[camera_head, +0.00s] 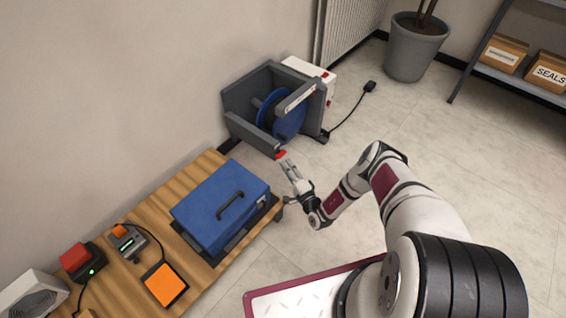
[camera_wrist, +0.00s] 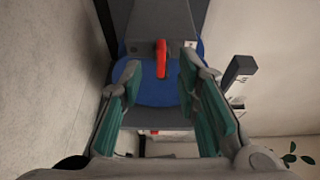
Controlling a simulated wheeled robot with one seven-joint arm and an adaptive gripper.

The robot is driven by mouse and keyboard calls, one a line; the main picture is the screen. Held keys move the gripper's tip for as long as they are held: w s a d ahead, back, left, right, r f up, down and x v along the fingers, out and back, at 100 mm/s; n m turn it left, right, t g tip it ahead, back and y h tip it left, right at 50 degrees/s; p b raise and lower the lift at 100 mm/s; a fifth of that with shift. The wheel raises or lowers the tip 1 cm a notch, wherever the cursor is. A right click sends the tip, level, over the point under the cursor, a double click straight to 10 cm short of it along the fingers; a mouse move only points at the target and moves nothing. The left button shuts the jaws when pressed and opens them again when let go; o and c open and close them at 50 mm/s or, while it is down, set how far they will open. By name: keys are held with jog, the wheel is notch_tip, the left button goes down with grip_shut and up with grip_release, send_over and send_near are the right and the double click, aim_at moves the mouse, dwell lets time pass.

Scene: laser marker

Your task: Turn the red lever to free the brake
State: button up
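The red lever (camera_head: 281,154) is on the near lower end of a grey frame (camera_head: 243,128) that holds a blue reel (camera_head: 288,122). In the wrist view the lever (camera_wrist: 161,58) shows upright in the picture, against the blue reel (camera_wrist: 150,92), in line with the gap between my fingers. My gripper (camera_head: 288,164) is open and empty, its fingertips close to the lever. In the wrist view my gripper (camera_wrist: 159,78) has its green-padded fingers spread, one on each side of the lever's line. I cannot tell whether they touch it.
A wooden bench (camera_head: 258,228) with a blue case (camera_head: 215,205) stands left of my gripper. A white box (camera_head: 310,68) with a cable is behind the reel. A wall is to the left; a plant pot (camera_head: 414,50) and shelf are at the back. The floor to the right is clear.

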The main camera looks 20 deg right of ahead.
jog(key=v, duration=0.7)
dwell(0.4)
